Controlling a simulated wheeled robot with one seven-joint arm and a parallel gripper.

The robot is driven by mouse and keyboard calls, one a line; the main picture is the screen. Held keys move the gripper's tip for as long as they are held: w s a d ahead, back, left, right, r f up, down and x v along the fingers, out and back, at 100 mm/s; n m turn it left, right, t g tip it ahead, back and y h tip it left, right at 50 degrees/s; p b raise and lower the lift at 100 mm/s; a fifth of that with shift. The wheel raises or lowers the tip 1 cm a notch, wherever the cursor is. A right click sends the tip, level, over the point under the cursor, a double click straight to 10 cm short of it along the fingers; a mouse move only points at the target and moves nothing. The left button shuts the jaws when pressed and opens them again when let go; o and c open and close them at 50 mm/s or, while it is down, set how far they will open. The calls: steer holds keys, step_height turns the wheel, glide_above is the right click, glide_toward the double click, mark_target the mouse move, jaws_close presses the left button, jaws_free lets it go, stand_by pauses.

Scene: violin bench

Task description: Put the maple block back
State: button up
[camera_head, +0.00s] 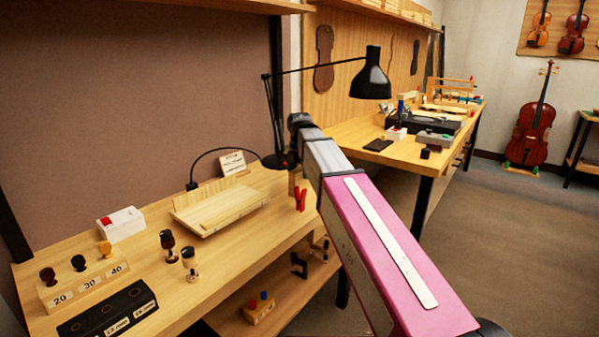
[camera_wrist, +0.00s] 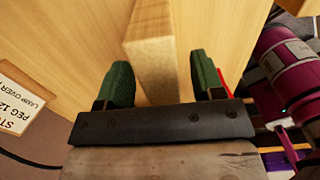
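In the wrist view a pale wooden block (camera_wrist: 152,62), which looks like the maple block, lies between the two green fingertips of my gripper (camera_wrist: 161,82). The gripper is open, with a clear gap between the block and the right finger. The left finger is very close to the block's edge; I cannot tell whether they touch. In the head view my arm hides the gripper. A small piece of wood (camera_head: 293,181) shows beside the arm near the lamp base; I cannot tell whether it is the same block.
A black desk lamp (camera_head: 371,80) rises close to my arm. A sloped wooden board (camera_head: 222,211), a printed card (camera_head: 232,163), a red clip (camera_head: 300,198), a white box (camera_head: 121,225) and a numbered peg stand (camera_head: 85,286) occupy the bench. Its front right area is bare.

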step_height(320, 180, up, 12)
steer(key=shift+r, duration=0.15)
stand_by(0.6)
